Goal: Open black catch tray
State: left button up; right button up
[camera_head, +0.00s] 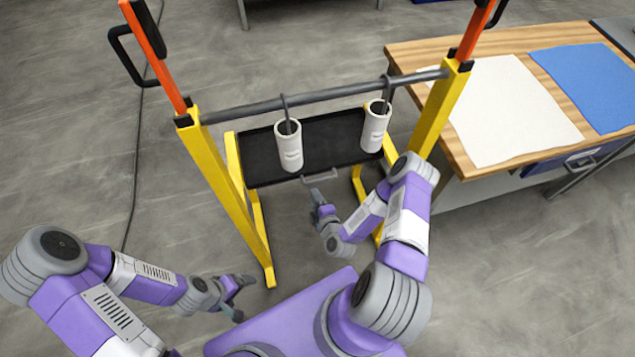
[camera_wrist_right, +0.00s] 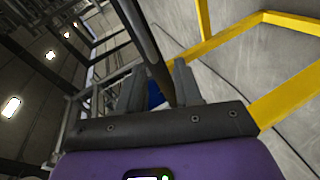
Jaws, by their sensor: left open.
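The black catch tray (camera_head: 262,162) sits level in the yellow frame, below two white cylinders. Its grey handle (camera_head: 320,178) sticks out from the front edge. My right gripper (camera_head: 316,196) is just in front of and below the handle. In the right wrist view its two fingers (camera_wrist_right: 160,85) stand apart, with a dark bar running between or behind them; I cannot tell if they touch it. My left gripper (camera_head: 243,295) is open and empty, low at the left, away from the tray.
The yellow frame (camera_head: 222,185) has posts on both sides of the tray, with a grey bar (camera_head: 325,95) across the top carrying the white cylinders (camera_head: 288,148). A wooden workbench (camera_head: 555,45) stands at the right. The floor at the left is clear apart from a cable.

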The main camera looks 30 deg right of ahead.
aim_at(318, 180)
jog(key=w+d+b, duration=0.1)
jog(key=w, duration=0.1)
jog(key=w+d+n+h, duration=0.1)
jog(key=w+d, duration=0.1)
jog(key=w+d+f+t+h+b, duration=0.1)
jog(key=w, duration=0.1)
jog(key=shift+w+d+f+b, duration=0.1)
jog(key=shift+w+d+b, duration=0.15)
jog(key=shift+w+b, duration=0.1)
grip_shut()
